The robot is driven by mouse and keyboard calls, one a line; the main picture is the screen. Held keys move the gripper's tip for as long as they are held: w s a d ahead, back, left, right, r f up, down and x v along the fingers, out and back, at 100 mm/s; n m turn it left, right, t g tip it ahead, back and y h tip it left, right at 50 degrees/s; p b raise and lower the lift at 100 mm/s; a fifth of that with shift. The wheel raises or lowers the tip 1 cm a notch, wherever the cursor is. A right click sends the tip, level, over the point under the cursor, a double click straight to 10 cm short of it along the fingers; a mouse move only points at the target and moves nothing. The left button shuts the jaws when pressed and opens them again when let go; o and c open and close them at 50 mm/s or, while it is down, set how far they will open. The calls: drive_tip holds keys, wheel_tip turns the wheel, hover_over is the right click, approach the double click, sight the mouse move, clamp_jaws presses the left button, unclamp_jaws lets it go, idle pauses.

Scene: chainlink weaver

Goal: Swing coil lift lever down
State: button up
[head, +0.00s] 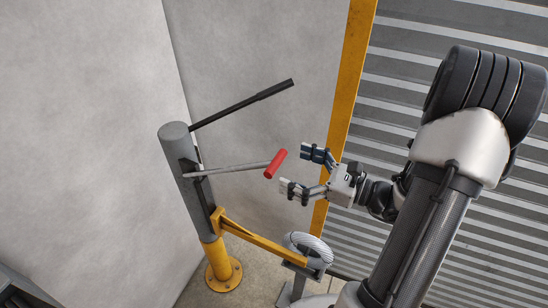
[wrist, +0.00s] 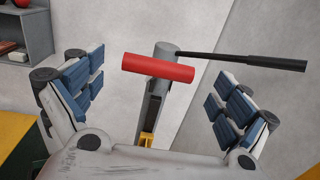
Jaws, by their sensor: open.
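A grey post (head: 176,133) on a yellow base carries two levers. The lower lever (head: 230,169) is a grey rod reaching right, ending in a red cross grip (head: 276,163). The upper lever (head: 241,104) is dark with a black grip, tilted up to the right. I cannot tell for sure which is the lift lever. My gripper (head: 296,169) is open and empty, just right of the red grip. In the wrist view the red grip (wrist: 158,68) lies crosswise between the finger pads, apparently ahead of them and not held.
A yellow arm (head: 258,241) extends from the post, with a silver coil (head: 307,249) at its end. A yellow upright (head: 346,80) and grey slatted shutter (head: 455,35) stand at right. Grey walls are behind the post. A grey shelf (wrist: 38,42) shows at upper left in the wrist view.

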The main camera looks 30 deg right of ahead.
sight(279, 162)
drive_tip(key=x, duration=0.6)
drive_tip(key=shift+p, duration=0.3)
drive_tip(key=shift+s, duration=0.1)
drive_tip(key=shift+c, duration=0.4)
